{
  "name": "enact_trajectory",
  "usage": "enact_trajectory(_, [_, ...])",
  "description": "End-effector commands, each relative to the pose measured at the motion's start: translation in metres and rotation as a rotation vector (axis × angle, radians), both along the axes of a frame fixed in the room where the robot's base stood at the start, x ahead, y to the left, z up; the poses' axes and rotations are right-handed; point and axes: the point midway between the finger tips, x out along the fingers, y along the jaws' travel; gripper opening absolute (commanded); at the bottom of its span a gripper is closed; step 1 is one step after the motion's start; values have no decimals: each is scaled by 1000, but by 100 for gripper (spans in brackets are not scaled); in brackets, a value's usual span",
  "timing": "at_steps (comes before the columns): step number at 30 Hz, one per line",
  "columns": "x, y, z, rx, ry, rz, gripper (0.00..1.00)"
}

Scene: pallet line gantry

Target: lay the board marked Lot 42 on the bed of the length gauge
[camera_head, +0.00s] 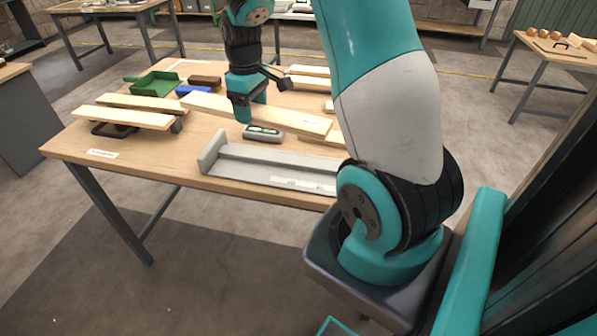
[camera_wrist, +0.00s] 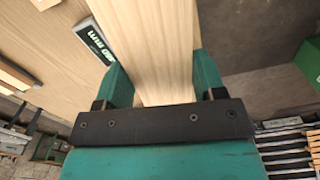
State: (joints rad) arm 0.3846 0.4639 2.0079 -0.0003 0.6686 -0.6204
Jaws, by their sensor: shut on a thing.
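My gripper (camera_head: 243,112) is shut on a long pale board (camera_head: 292,118) above the table, behind the length gauge. In the wrist view the board (camera_wrist: 165,50) runs between my two teal fingers (camera_wrist: 160,88). No lot mark can be read on it. The length gauge is a grey channel-like bed (camera_head: 265,168) with a raised stop at its left end, lying along the table's front edge. Its bed looks empty; its right end is hidden by my arm. A grey readout box (camera_head: 263,133) stands behind it; its display (camera_wrist: 93,40) shows "mm" in the wrist view.
Two pale boards (camera_head: 125,117) lie on dark supports at the table's left. A green dustpan (camera_head: 154,84), a blue item (camera_head: 190,89) and a brown block (camera_head: 205,81) lie behind. More boards (camera_head: 308,82) lie at the back right. The front left table corner is mostly clear.

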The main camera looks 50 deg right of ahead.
Motion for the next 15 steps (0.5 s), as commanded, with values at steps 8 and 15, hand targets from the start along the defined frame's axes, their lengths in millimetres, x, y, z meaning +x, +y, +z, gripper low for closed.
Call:
enact_trajectory(8, [-53, -79, 30, -2, -2, 136, 34])
enact_trajectory(15, [-61, -84, -3, 7, 9, 158, 34])
